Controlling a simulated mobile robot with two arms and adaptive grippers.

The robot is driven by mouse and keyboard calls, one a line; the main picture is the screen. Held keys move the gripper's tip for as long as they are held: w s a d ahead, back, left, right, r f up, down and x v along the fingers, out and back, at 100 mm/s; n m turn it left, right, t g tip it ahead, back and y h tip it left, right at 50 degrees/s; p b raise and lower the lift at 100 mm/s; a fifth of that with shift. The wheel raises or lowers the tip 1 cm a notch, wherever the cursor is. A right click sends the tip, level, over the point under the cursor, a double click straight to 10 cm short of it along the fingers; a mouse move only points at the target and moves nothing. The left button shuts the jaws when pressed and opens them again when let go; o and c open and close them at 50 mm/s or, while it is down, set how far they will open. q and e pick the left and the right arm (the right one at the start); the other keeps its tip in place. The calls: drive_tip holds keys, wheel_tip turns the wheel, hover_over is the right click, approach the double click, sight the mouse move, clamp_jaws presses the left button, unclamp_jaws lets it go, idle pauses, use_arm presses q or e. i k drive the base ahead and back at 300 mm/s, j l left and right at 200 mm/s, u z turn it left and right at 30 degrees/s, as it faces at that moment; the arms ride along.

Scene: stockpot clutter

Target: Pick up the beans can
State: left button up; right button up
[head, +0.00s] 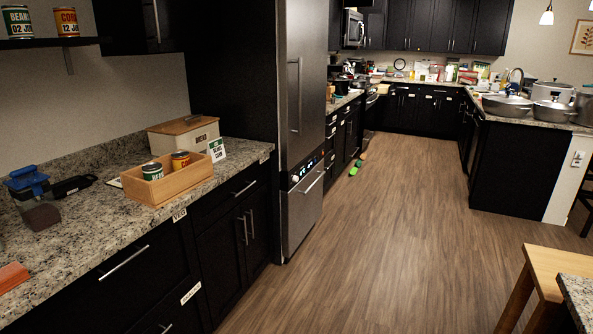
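A green-and-white beans can (152,171) stands in an open wooden box on the left counter. Only its top and part of its label show above the box's front wall. Another green-and-white can marked BEANS (17,22) stands on the wall shelf at the top left, its label also reading 02 JUN. Neither of my grippers is in view, and nothing is seen touching either can.
The wooden box (172,188) also holds an orange can (180,160). A corn can (66,22) shares the shelf (50,43). A lidded bin (184,135), small sign (217,149) and blue-topped container (30,185) stand nearby. The wooden floor (350,250) is mostly clear.

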sight(153, 170)
drive_tip(key=i+l+u, duration=0.2)
drive_tip(key=i+u, duration=0.2)
drive_tip(key=i+l+u, duration=0.45)
drive_tip(key=u, duration=0.35)
drive_tip(key=l+u, duration=0.2)
drive_tip(key=u, duration=0.2)
drive_tip(key=l+u, duration=0.2)
drive_tip(key=l, duration=0.55)
drive_tip(key=l+u, duration=0.25)
drive_tip(key=l, duration=0.55)
drive_tip(key=k+l+u, duration=0.2)
drive_tip(key=l, duration=1)
